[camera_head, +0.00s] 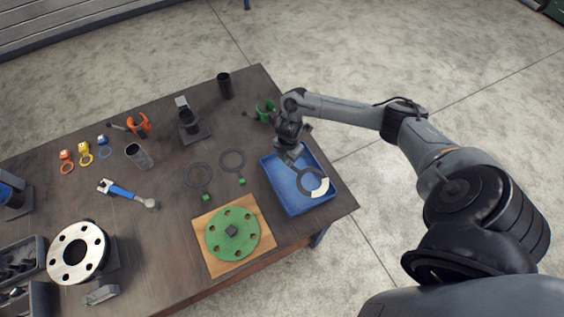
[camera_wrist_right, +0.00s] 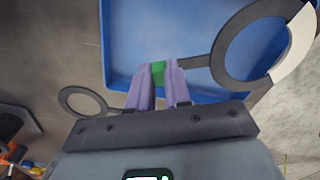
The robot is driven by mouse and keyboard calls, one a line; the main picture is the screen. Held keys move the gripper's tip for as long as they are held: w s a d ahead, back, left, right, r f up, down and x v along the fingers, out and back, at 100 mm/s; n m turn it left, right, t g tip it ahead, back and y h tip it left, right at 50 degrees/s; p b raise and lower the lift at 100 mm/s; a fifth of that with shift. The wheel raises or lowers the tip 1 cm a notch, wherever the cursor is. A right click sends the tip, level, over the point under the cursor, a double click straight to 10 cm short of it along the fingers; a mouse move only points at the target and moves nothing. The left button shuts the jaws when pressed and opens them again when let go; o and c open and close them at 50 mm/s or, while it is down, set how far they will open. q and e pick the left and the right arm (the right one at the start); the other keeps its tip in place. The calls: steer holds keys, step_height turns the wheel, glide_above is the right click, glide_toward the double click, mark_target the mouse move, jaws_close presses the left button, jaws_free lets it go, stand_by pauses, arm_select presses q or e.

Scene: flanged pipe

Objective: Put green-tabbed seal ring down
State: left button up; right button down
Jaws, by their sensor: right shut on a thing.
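My right gripper (camera_head: 291,158) is shut on the green tab (camera_wrist_right: 158,72) of a seal ring. The dark ring (camera_wrist_right: 216,62) reaches out from the fingers, with a pale section on its far side, and also shows in the head view (camera_head: 301,180). It overlaps the blue tray (camera_head: 284,197) in the head view; the tray also shows in the wrist view (camera_wrist_right: 150,30). I cannot tell whether the ring touches the tray. Two more green-tabbed rings lie on the table, one on the left (camera_head: 199,187) and one on the right (camera_head: 232,172). My left gripper is not in view.
A green flange (camera_head: 221,243) sits on a wooden board (camera_head: 262,241) left of the tray. A green-handled tool (camera_head: 265,111) and a black cylinder (camera_head: 225,85) stand behind. A blue wrench (camera_head: 122,190) and a metal-faced pipe flange (camera_head: 77,252) are farther left.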

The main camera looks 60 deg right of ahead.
mark_target(281, 166)
steer(key=w+f, duration=0.2)
steer(key=w, duration=0.1)
steer(key=shift+w+d, duration=0.1)
steer(key=shift+d, duration=0.1)
steer(key=shift+f+b, duration=0.35)
steer(key=shift+f, duration=1.75)
steer(key=c, duration=1.1)
jaws_free()
steer(key=shift+o, duration=0.2)
